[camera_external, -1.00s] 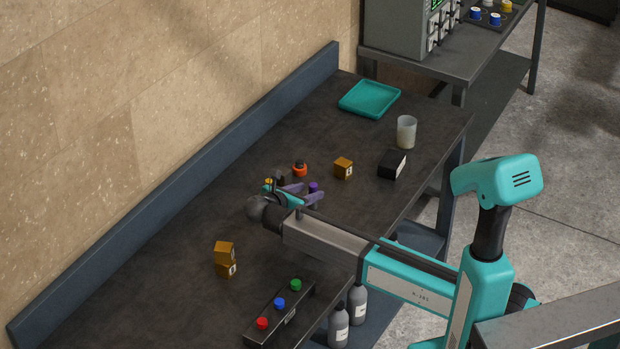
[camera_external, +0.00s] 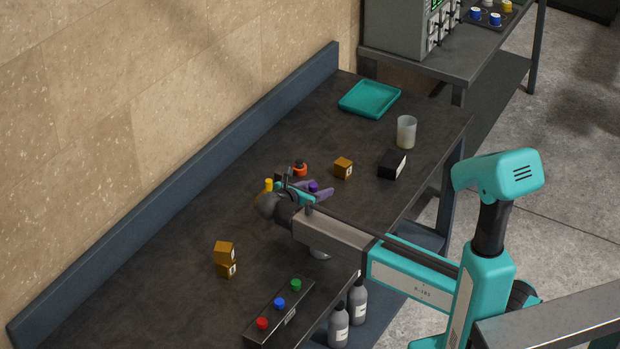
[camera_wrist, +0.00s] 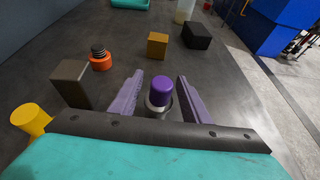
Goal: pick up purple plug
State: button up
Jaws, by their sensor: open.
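The purple plug (camera_wrist: 162,91) stands upright with a grey ring around its lower part. In the wrist view it is between the two purple fingers of my gripper (camera_wrist: 162,95), with a gap on each side. The fingers are open. In the external view the plug's purple top (camera_external: 313,187) shows between the fingers of my gripper (camera_external: 318,190) above the dark bench. The plug's foot is partly hidden by my gripper body in the wrist view.
A yellow cylinder (camera_wrist: 31,120) and a brown-grey block (camera_wrist: 72,84) stand left of my gripper. An orange ring piece (camera_wrist: 100,60), an orange-brown cube (camera_wrist: 158,45) and a black box (camera_wrist: 196,36) stand beyond. The beaker (camera_external: 406,132) and teal tray (camera_external: 369,99) are farther back.

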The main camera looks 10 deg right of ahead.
jog(key=shift+x, duration=0.9)
jog(key=c, duration=0.9)
jog(key=shift+r, duration=0.1)
jog(key=shift+r+b, duration=0.3)
jog(key=shift+r, duration=1.2)
jog(key=shift+s+d+r, duration=0.1)
jog(key=shift+s+r, duration=0.05)
jog(key=shift+s, duration=0.15)
jog(key=s+d, duration=0.1)
jog(key=s, duration=0.3)
jog(key=s+d+r+b, duration=0.1)
jog(key=s+d, duration=0.1)
jog(key=s, duration=0.3)
jog(key=s+d+b, duration=0.1)
jog(key=s+d, duration=0.1)
jog(key=s, duration=0.3)
jog(key=shift+s+d+r, duration=0.2)
jog(key=shift+r, duration=0.05)
